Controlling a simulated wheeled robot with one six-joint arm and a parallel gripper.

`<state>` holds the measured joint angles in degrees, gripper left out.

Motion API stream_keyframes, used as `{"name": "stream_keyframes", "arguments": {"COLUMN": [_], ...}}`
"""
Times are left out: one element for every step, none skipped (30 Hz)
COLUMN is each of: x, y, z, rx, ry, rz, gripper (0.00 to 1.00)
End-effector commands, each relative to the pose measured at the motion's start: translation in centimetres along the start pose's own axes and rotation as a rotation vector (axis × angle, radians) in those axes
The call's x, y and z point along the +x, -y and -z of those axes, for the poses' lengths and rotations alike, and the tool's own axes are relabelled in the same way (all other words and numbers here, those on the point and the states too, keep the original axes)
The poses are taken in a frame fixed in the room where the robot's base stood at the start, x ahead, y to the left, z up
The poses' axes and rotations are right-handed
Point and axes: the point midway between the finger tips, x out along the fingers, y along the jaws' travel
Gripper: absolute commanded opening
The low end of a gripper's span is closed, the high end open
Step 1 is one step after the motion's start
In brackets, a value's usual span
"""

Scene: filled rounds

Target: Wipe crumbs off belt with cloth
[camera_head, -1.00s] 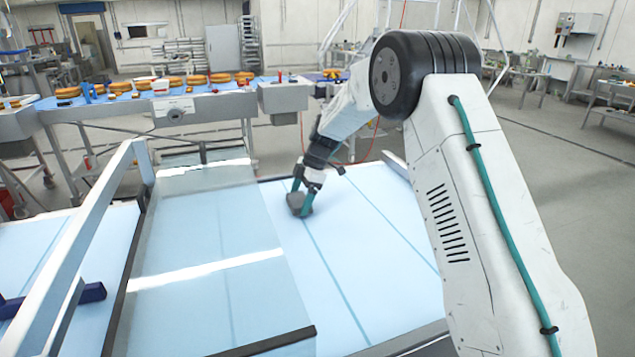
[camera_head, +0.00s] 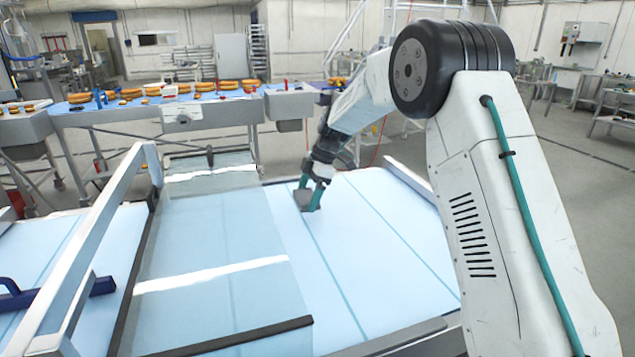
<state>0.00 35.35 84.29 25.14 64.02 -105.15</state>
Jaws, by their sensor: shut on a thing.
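My gripper (camera_head: 309,192) has teal fingers and is shut on a grey, bunched cloth (camera_head: 303,199). The cloth is low over the far part of the pale blue belt (camera_head: 375,255) and appears to touch it. The belt has darker blue lines running along it. I cannot make out any crumbs on the belt at this distance. The fingers and arm hide part of the cloth.
A clear panel (camera_head: 215,240) with a metal frame (camera_head: 100,245) covers the belt's left part. Behind, another conveyor (camera_head: 195,104) carries several round filled items. The open belt right of my gripper is clear.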

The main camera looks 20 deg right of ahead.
Motion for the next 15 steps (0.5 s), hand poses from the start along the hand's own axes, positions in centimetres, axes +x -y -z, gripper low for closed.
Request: {"name": "stream_keyframes", "arguments": {"x": [-0.5, -0.7, -1.0, -1.2, -1.5, -1.8, -2.0, -2.2, -2.5, -2.6, -2.7, -2.9, -2.9, -3.0, -3.0], "y": [0.0, 0.0, 0.0, 0.0, 0.0, 0.0, -0.1, -0.1, -0.1, 0.0, 0.0, 0.0, 0.0, 0.0, 0.0], "z": [0.3, 0.4, 0.6, 0.7, 0.9, 1.1, 1.2, 1.3, 1.4, 1.5, 1.6, 1.7, 1.7, 1.7, 1.7], "rx": [-0.002, -0.002, -0.002, -0.002, -0.002, -0.003, -0.003, -0.003, -0.004, -0.004, -0.004, -0.004, -0.004, -0.004, -0.004], "ry": [0.000, 0.000, 0.000, 0.000, 0.000, 0.000, 0.000, 0.000, 0.000, 0.000, -0.001, -0.001, -0.001, -0.001, -0.001], "rz": [-0.002, -0.002, -0.001, -0.001, 0.000, 0.000, -0.001, -0.001, 0.000, 0.000, 0.001, 0.001, 0.002, 0.002, 0.002], "gripper": [0.65, 0.65, 0.65, 0.65, 0.65, 0.65, 0.65, 0.65, 0.65, 0.65, 0.65, 0.65, 0.65, 0.65, 0.65]}}
